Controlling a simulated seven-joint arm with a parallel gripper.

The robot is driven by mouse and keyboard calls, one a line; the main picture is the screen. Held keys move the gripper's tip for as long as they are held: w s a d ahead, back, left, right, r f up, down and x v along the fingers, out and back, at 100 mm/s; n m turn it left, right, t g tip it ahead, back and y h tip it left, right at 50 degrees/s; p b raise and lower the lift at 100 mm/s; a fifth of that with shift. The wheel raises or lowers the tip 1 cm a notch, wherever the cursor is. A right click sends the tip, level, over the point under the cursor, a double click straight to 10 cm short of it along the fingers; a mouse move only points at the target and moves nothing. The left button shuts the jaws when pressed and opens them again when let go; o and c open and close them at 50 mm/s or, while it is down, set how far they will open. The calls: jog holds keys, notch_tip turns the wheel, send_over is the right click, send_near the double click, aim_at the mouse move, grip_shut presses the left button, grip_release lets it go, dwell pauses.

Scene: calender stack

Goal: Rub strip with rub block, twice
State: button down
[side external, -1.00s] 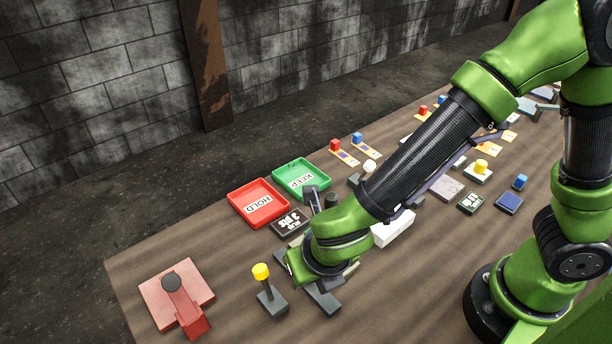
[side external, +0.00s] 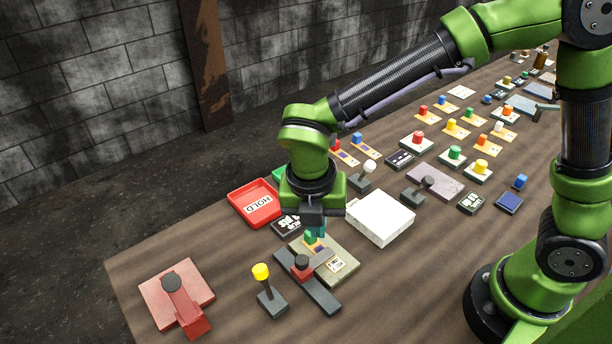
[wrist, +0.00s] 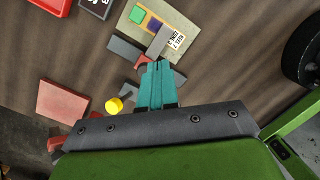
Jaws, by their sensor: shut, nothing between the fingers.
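A pale board (side external: 343,272) with a printed label lies on the table, and it also shows in the wrist view (wrist: 187,20). A strip with a green block (side external: 310,238) and a purple patch lies on it; the wrist view shows the green block (wrist: 137,15) and purple patch (wrist: 154,27). I cannot tell which piece is the rub block. My gripper (side external: 318,233) is shut and empty above the board, its teal fingers (wrist: 157,66) pointing down.
A white box (side external: 380,218) stands right of the board. A yellow-knobbed lever (side external: 270,297) and a red lever on a pink plate (side external: 178,293) stand left. The red HOLD tray (side external: 256,202) is behind. Several coloured blocks and cards fill the far table.

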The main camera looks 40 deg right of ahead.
aim_at(315, 258)
jog(key=w+d+m+g+y, duration=0.5)
jog(key=w+m+y, duration=0.3)
jog(key=w+m, duration=0.3)
jog(key=x, duration=0.8)
jog(key=shift+s+a+f, duration=0.15)
jog(key=shift+a, duration=0.15)
jog(key=s, duration=0.1)
jog(key=s+a, duration=0.1)
jog(key=s, duration=0.1)
jog(key=shift+f, duration=0.15)
jog(key=shift+s+a, duration=0.1)
jog(key=shift+s, duration=0.35)
jog(key=s, duration=0.8)
jog(key=shift+n, duration=0.3)
